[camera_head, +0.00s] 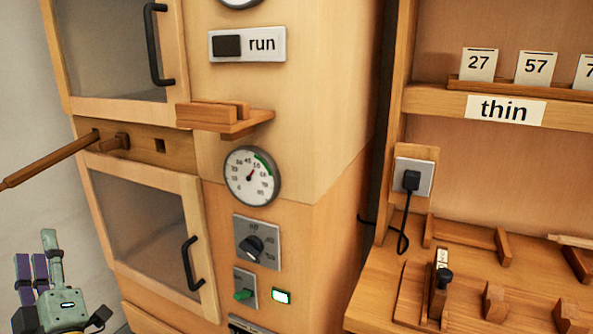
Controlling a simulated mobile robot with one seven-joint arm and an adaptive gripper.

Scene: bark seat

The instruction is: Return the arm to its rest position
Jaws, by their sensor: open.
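My gripper (62,317) is at the bottom left corner of the head view, partly cut off by the lower edge. Its grey-green body has a small light, and dark finger parts spread out to both sides, so it looks open. Nothing is seen held in it. Upright purple and grey-green parts of my arm rise just above and behind it. The gripper appears in front of the lower left of the wooden cabinet (150,290), with no visible contact. The fingertips are not clearly seen.
The cabinet has two glazed doors with black handles, a protruding wooden rod (45,162), a small shelf (228,122), a gauge (252,176) and a knob panel (257,242). At right, a workbench (370,305) carries wooden holders beneath a plugged-in socket (413,178).

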